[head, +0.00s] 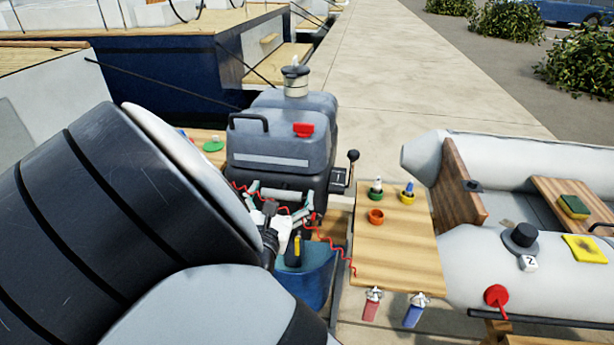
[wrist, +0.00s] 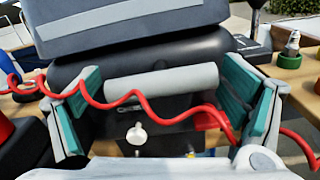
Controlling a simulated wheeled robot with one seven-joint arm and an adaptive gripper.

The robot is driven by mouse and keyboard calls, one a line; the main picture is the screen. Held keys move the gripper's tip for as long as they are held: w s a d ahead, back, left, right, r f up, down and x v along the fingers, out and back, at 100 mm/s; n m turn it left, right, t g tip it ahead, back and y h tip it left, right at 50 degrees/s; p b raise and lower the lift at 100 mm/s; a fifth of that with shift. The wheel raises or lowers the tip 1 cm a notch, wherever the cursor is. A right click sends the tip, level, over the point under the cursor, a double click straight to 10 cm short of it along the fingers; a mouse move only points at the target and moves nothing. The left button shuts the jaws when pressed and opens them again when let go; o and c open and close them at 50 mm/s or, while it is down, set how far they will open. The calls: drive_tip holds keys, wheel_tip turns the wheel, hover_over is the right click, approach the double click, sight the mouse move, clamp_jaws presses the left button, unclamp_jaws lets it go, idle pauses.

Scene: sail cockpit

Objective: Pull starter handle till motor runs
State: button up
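The grey outboard motor (head: 282,140) stands upright at the middle of the head view, with a black lower body (wrist: 140,62). A pale grey bar, apparently the starter handle (wrist: 160,82), lies crosswise on its front in the wrist view. My gripper (head: 280,198) is at the motor's front. In the wrist view my gripper (wrist: 165,98) is open, with its teal pads wide apart at the two ends of the bar. I cannot tell whether they touch it. A red coiled cord (wrist: 100,101) crosses between the pads and over the bar's lower part.
A white knob (wrist: 137,134) sticks out below the bar. A wooden board (head: 400,245) with small coloured cups is to the right. A blue bin (head: 305,282) is below my gripper. A grey inflatable boat (head: 470,260) lies farther right. The dock (head: 420,90) behind is clear.

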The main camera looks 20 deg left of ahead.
drive_tip(key=shift+w+d, duration=0.1)
drive_tip(key=c, duration=0.7)
drive_tip(key=p+v, duration=0.2)
drive_tip(key=v, duration=1.3)
drive_tip(key=shift+f, duration=0.15)
drive_tip(key=shift+c, duration=0.2)
